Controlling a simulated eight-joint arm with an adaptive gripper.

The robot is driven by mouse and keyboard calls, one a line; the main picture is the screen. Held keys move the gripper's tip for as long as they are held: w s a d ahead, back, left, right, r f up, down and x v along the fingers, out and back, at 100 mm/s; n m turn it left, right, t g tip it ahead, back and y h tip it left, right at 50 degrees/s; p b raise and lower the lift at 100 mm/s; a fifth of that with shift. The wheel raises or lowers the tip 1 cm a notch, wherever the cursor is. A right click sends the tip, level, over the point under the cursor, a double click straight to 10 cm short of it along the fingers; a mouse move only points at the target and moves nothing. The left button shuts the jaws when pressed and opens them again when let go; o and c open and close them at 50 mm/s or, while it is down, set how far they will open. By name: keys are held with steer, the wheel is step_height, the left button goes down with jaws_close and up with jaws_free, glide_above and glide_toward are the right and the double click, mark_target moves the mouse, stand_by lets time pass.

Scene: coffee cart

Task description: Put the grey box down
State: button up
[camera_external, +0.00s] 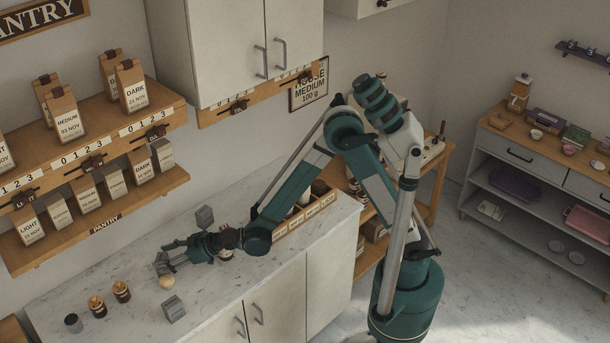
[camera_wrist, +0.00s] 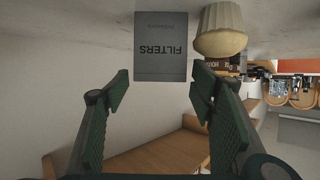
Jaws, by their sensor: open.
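In the external view, one grey box (camera_external: 173,309) stands on the marble counter near its front edge. A second grey box (camera_external: 205,216) stands farther back near the wall. My gripper (camera_external: 162,262) is low over the counter between them, with its fingers pointing left. In the wrist view, a grey box labelled FILTERS (camera_wrist: 161,50) appears upside down, beyond and between the fingertips. My gripper (camera_wrist: 158,90) is open there, with a finger on each side and clear gaps to the box. I cannot tell which of the two boxes this is.
A cream rounded object (camera_external: 166,282) sits close to my gripper, and a cream fluted one (camera_wrist: 221,28) shows beside the labelled box. Brown jars (camera_external: 121,291) and a dark cup (camera_external: 73,323) stand at the left. A low wooden shelf (camera_external: 100,232) overhangs the back. The counter (camera_external: 235,290) is clear toward the front right.

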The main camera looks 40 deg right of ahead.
steer(key=p+v, duration=0.1)
steer(key=v, duration=0.9)
stand_by(0.9)
steer(key=w+d+r+m+h, duration=0.1)
steer(key=d+r+m+h, duration=0.3)
steer(key=d, duration=1.4)
steer(key=w+d+r+h, duration=0.15)
steer(key=d+r, duration=0.35)
steer(key=d, duration=1.3)
steer(key=s+d+m+g+h, duration=0.1)
steer(key=s+d+m+h, duration=0.1)
steer(key=s+d, duration=0.8)
steer(key=s+d+m+g+h, duration=0.1)
steer(key=s+d+m+h, duration=0.1)
steer(key=s+d, duration=0.9)
steer(key=d+m, duration=0.1)
steer(key=d, duration=0.5)
steer(key=shift+f+g, duration=0.25)
steer(key=shift+g, duration=0.05)
steer(key=shift+o, duration=0.5)
steer(key=shift+w, duration=0.15)
